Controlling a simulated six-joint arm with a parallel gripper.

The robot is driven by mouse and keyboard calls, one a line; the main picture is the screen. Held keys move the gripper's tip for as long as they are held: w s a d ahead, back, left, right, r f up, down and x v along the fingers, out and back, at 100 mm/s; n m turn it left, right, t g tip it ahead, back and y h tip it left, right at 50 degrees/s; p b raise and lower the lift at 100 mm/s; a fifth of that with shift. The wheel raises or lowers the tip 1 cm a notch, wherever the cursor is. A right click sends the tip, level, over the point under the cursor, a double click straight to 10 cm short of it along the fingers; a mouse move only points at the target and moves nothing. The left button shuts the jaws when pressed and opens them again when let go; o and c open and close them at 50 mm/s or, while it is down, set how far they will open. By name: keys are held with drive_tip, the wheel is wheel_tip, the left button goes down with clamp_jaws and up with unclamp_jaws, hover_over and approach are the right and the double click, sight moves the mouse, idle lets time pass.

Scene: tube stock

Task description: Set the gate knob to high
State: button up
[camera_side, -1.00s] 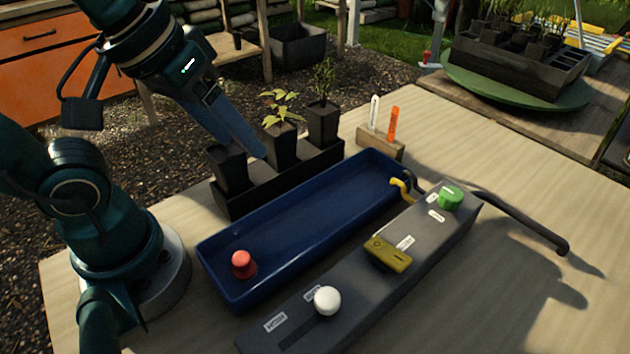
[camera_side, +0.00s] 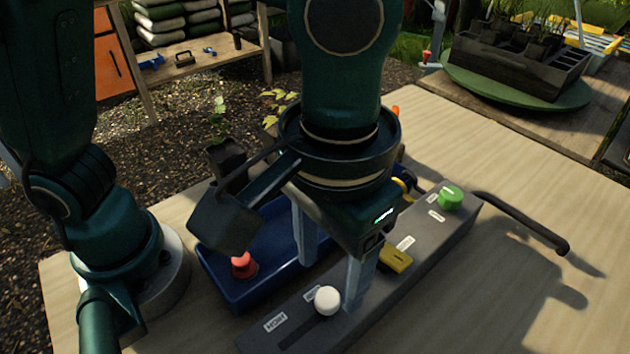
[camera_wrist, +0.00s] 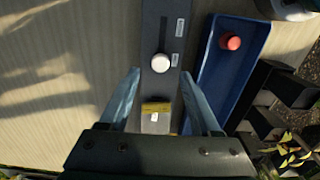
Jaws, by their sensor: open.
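The white round knob (camera_side: 327,300) stands on a slot in the top of the grey console (camera_side: 425,250). The slot runs from it toward a label that appears to read HIGH (camera_side: 275,322); a second label (camera_wrist: 174,60) is beside the knob. The knob is at the slot end away from the HIGH label. My gripper (camera_side: 329,286) points down over the console, open and empty. In the wrist view my gripper's fingers (camera_wrist: 160,73) spread to either side of the console, with the white knob (camera_wrist: 160,62) centred near the tips.
A blue tray (camera_side: 225,279) with a red button (camera_side: 243,265) lies beside the console. The console also bears a yellow switch (camera_side: 397,258) and a green knob (camera_side: 451,198). A dark hose (camera_side: 525,225) leaves its far end. The wooden table right of it is clear.

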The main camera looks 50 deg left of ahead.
sight(328, 298)
drive_tip(key=shift+f, duration=2.3)
clamp_jaws()
drive_tip(key=shift+r, duration=0.1)
